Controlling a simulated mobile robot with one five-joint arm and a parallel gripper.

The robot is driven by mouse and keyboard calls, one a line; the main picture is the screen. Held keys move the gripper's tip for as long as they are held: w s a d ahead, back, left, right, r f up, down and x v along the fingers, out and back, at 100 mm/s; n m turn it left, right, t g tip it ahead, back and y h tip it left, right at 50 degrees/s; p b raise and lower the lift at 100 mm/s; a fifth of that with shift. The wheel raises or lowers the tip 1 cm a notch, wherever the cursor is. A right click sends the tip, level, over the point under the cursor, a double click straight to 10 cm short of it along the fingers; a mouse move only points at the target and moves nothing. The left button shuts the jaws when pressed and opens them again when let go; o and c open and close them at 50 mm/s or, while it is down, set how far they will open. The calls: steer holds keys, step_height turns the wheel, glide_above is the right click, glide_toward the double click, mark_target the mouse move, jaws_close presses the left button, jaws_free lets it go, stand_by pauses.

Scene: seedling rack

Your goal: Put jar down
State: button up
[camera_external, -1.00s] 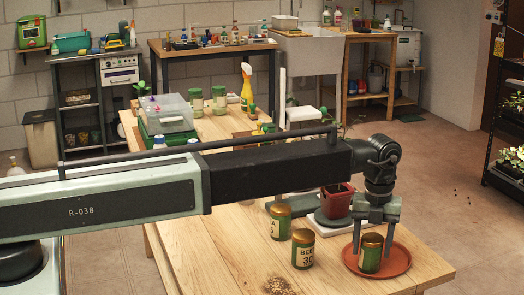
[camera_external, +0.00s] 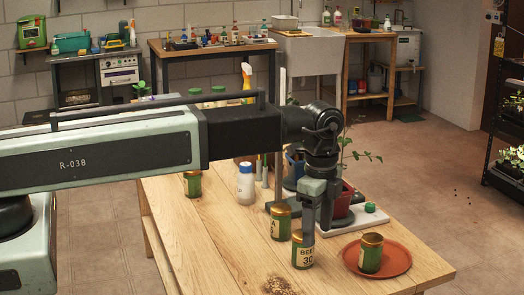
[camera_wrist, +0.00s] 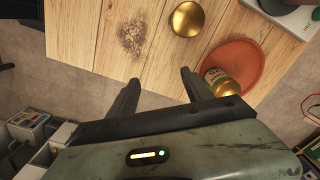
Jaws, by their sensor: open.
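A green jar with a gold lid (camera_external: 371,257) stands upright on the round terracotta saucer (camera_external: 402,266) at the table's right. In the wrist view this jar (camera_wrist: 218,80) is right of my right finger, with the saucer (camera_wrist: 238,55) around it. My gripper (camera_wrist: 158,82) is open and empty, pointing down. In the external view my gripper (camera_external: 309,230) is left of the saucer, its finger overlapping the top of a jar marked "BEE 30" (camera_external: 303,258). In the wrist view a gold lid (camera_wrist: 187,19) lies beyond the fingertips, apart from them.
Another green jar (camera_external: 281,227) stands just left of my gripper, and one (camera_external: 192,184) farther back. A dark soil patch (camera_wrist: 132,38) marks the wooden table.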

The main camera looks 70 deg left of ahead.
steer(key=s+n, duration=1.1)
steer(key=shift+s, duration=0.4)
steer(key=o, duration=0.4)
steer(key=shift+d, duration=0.1)
steer(key=shift+c, duration=0.2)
